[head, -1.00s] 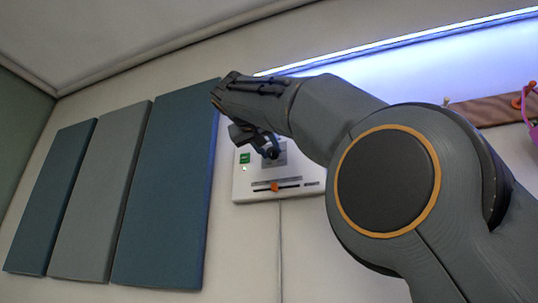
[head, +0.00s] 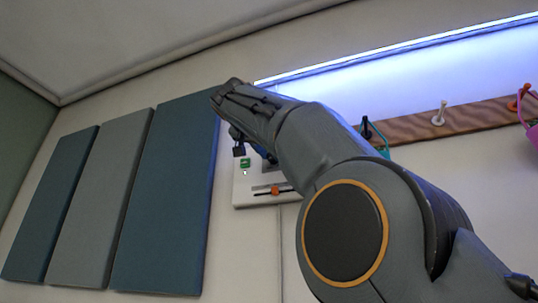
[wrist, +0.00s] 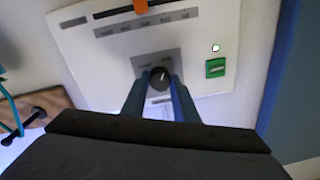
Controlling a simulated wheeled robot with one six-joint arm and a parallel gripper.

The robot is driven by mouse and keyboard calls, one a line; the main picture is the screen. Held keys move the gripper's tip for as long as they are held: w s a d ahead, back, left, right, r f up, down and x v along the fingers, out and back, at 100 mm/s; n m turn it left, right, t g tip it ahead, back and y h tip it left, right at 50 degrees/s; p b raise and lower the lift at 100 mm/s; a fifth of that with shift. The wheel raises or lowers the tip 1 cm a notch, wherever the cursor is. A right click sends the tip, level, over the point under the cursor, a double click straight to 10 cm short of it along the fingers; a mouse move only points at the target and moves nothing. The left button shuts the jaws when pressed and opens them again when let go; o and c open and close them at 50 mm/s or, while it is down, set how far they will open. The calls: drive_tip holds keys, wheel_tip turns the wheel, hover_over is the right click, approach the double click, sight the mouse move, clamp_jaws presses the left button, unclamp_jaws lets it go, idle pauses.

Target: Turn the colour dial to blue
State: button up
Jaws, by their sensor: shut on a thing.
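The colour dial (wrist: 160,79) is a small dark round knob with a white pointer mark, on a grey plate of the white wall panel (wrist: 85,62). In the wrist view the mark points up and slightly right; the labels around it are too small to read. My gripper (wrist: 160,84) is shut on the dial, one blue finger at each side. In the head view my gripper (head: 243,148) is at the panel's upper part and hides the dial. A glowing light strip (head: 400,46) above the panel gives a blue-violet light.
The panel has an orange slider (head: 275,191) and a green switch (wrist: 215,68). A wooden peg rail (head: 465,117) with hanging things is at the right. Blue and grey wall pads (head: 165,190) are at the left.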

idle(0.4)
drive_tip(key=o, duration=1.1)
drive_tip(key=shift+c, duration=0.2)
drive_tip(key=b+v, duration=0.2)
drive_tip(key=v, duration=0.5)
drive_tip(key=shift+s+a, duration=0.2)
drive_tip(key=shift+s, duration=0.1)
